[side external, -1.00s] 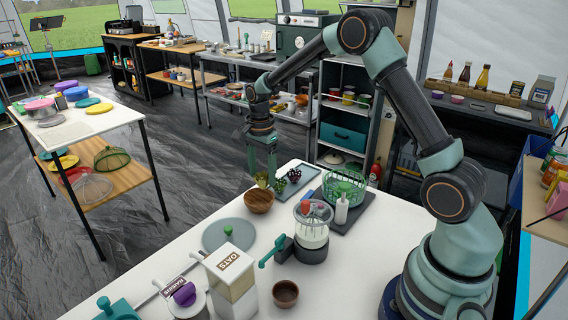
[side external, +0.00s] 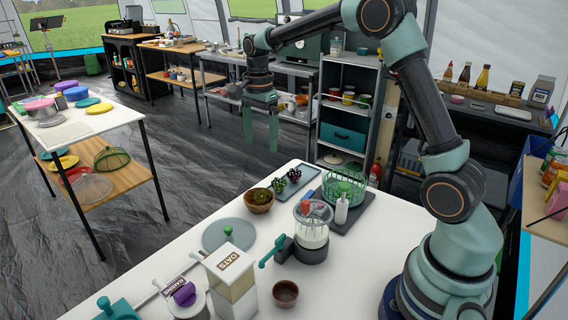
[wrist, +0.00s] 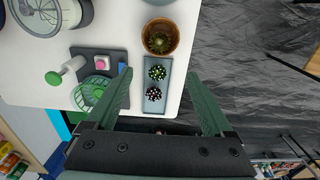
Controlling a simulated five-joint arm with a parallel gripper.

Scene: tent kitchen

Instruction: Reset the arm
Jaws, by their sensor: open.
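My gripper (side external: 261,128) hangs in the air above the far end of the white table (side external: 370,240), fingers pointing down. It is open and empty. In the wrist view my gripper (wrist: 160,98) has its two green fingers wide apart, with a grey-blue tray (wrist: 157,112) seen between them. A brown wooden bowl (side external: 258,206) with something green in it stands on the table below. The tray (side external: 293,184) next to it holds two small dark spotted items. Nothing touches the fingers.
A green wire basket (side external: 345,186), a clear blender-like jar (side external: 311,225), an oats box (side external: 230,272), a grey plate (side external: 228,235) and a small brown cup (side external: 285,293) stand on the table. The air around my gripper is free.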

